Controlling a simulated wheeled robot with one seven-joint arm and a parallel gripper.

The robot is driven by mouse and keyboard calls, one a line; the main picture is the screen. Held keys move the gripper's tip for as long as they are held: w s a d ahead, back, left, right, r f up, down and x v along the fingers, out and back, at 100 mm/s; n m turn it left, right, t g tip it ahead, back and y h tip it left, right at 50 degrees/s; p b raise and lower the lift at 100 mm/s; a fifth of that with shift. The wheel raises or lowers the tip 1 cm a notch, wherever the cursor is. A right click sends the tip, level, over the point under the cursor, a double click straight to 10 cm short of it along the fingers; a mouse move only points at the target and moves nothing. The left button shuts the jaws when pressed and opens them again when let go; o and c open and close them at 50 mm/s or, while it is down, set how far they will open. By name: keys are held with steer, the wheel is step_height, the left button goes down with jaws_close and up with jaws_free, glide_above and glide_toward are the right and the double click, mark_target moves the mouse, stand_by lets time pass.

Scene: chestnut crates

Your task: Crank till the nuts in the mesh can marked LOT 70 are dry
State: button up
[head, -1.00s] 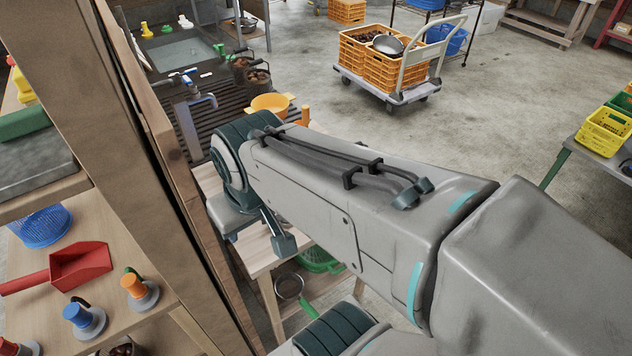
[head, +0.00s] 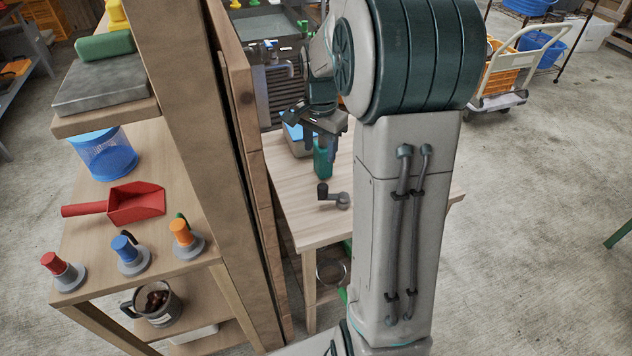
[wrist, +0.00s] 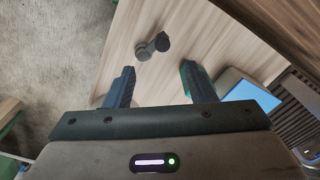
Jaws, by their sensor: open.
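A small crank with a dark knob and grey arm (head: 335,197) is on the pale wooden table, and it also shows in the wrist view (wrist: 153,46). My gripper (head: 318,138) is over the table, behind the crank in the head view. In the wrist view its two fingers (wrist: 160,75) are apart with nothing between them, and the crank lies beyond their tips. I see no LOT 70 marking. A blue mesh can (head: 106,155) stands on the left shelf; no label on it can be read.
A wooden post (head: 190,130) separates the table from shelves holding a red scoop (head: 137,203), coloured knobs and a pot of nuts (head: 154,304).

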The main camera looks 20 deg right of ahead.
mark_target(323, 186)
steer(key=shift+m, duration=0.7)
steer(key=f, duration=0.5)
steer(key=w+d+f, duration=0.1)
steer(key=f, duration=0.5)
steer(key=f+p, duration=0.1)
steer(key=f, duration=0.4)
steer(key=shift+w+d+f, duration=0.3)
steer(key=shift+w+d, duration=0.05)
steer(key=shift+w, duration=0.05)
jaws_close()
